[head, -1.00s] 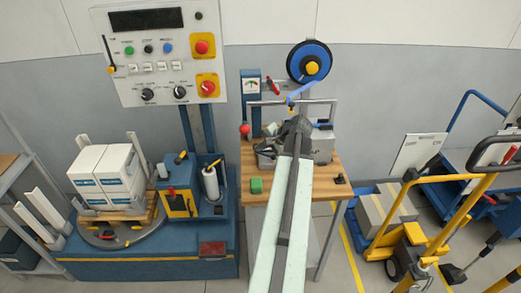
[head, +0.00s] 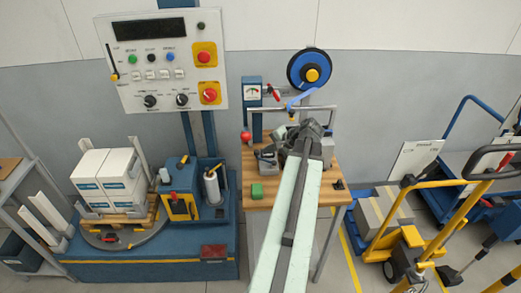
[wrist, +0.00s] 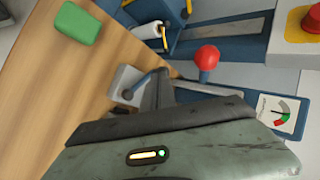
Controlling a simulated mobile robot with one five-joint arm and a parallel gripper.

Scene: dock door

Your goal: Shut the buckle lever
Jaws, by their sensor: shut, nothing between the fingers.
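My gripper (wrist: 160,92) is shut and empty above the wooden bench (wrist: 118,60). My forearm hides part of the bench.
A red ball knob (wrist: 207,57) stands on a blue post beside a dial gauge (wrist: 279,112). A green block (wrist: 77,23) lies on the bench's front left. A blue strap reel (head: 310,69) stands behind. Boxes on a turntable (head: 108,175) are left, a yellow cart (head: 410,240) right.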

